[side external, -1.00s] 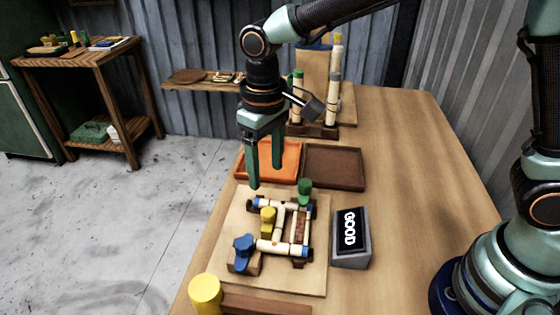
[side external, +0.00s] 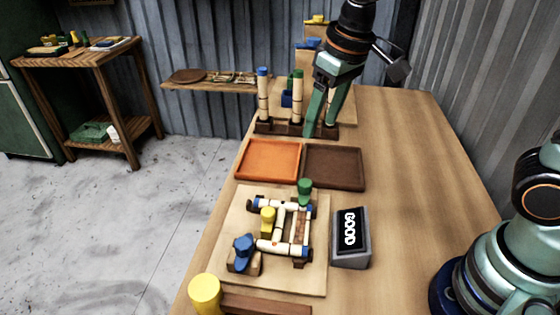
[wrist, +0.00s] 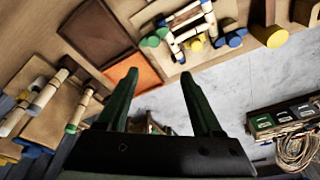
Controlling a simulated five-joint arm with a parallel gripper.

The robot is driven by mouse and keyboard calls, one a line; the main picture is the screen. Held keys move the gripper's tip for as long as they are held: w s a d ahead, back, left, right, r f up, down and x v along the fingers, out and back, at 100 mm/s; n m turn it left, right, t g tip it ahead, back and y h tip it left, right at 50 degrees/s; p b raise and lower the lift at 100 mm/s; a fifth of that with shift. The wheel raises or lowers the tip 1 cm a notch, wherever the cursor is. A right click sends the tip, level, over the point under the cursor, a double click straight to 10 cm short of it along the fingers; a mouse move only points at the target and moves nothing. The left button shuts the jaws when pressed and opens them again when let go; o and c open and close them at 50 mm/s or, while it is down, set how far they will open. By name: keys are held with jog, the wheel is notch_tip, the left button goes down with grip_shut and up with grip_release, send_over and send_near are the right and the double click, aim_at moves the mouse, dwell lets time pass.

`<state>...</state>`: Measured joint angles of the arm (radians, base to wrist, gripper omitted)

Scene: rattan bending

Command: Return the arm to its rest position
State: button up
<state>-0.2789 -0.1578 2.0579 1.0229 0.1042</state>
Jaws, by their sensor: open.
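My gripper (side external: 322,132) is open and empty in the side view, raised near the rack at the back of the table. Its two green fingers point down and partly hide the rack's right side. In the wrist view the fingers (wrist: 160,85) are spread apart with nothing between them. The bent rattan frame (side external: 282,228), with white and blue joints, lies on the pale board (side external: 310,279) in front. It also shows in the wrist view (wrist: 180,35).
An orange tray (side external: 268,160) and a brown tray (side external: 334,167) lie between rack (side external: 270,127) and board. The table's right side is clear.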

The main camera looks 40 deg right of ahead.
jog(key=s+d+r+m+t, duration=0.1)
jog(key=s+d+m+t, duration=0.1)
jog(key=s+d, duration=0.4)
jog(key=d+t, duration=0.1)
jog(key=d, duration=0.3)
jog(key=shift+s+h, duration=0.25)
jog(key=shift+h, duration=0.05)
